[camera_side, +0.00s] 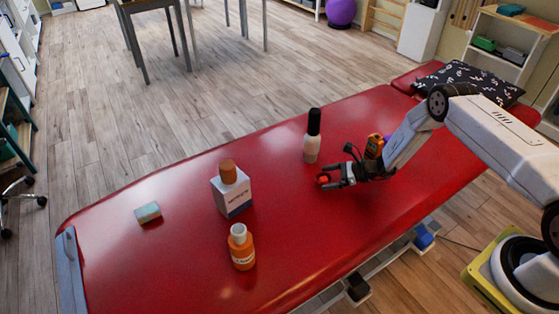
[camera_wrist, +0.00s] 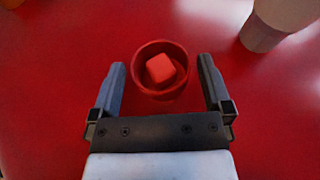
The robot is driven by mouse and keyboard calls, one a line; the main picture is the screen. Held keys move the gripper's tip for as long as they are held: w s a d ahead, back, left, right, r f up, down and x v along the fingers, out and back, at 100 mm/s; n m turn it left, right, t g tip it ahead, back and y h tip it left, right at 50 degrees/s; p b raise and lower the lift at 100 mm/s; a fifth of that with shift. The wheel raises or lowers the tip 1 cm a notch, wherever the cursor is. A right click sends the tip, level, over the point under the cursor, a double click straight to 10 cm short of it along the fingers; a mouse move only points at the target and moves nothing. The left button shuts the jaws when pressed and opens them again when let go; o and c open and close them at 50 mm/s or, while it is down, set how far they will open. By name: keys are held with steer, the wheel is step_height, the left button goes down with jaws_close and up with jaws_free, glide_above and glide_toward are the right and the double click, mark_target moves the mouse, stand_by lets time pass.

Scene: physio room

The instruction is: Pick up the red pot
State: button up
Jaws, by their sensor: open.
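The red pot (camera_wrist: 160,95) is a small round open cup standing on the red couch top (camera_wrist: 55,110). A small red cube (camera_wrist: 160,68) lies inside it. In the wrist view my gripper (camera_wrist: 161,62) is open, with one finger on each side of the pot and a gap visible on both sides. In the side view my gripper (camera_side: 332,176) is low over the couch, and only a small part of the red pot (camera_side: 323,179) shows at the fingertips. The rest of it is hidden or blends with the red surface.
A pale bottle with a black cap (camera_side: 312,145) stands close behind the gripper. A white bottle with a brown cap (camera_side: 231,195), an orange bottle (camera_side: 241,250) and a small sponge-like block (camera_side: 147,212) are further left. A patterned pillow (camera_side: 468,82) lies at the far right end.

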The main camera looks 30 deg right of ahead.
steer(key=shift+x, duration=1.2)
steer(key=c, duration=1.1)
steer(key=shift+r, duration=0.15)
steer(key=shift+r, duration=0.7)
steer(key=s+r, duration=0.3)
steer(key=s, duration=0.1)
steer(key=s+r, duration=0.4)
steer(key=s, duration=0.1)
steer(key=s+r, duration=0.4)
steer(key=s, duration=0.1)
steer(key=shift+a+r, duration=0.15)
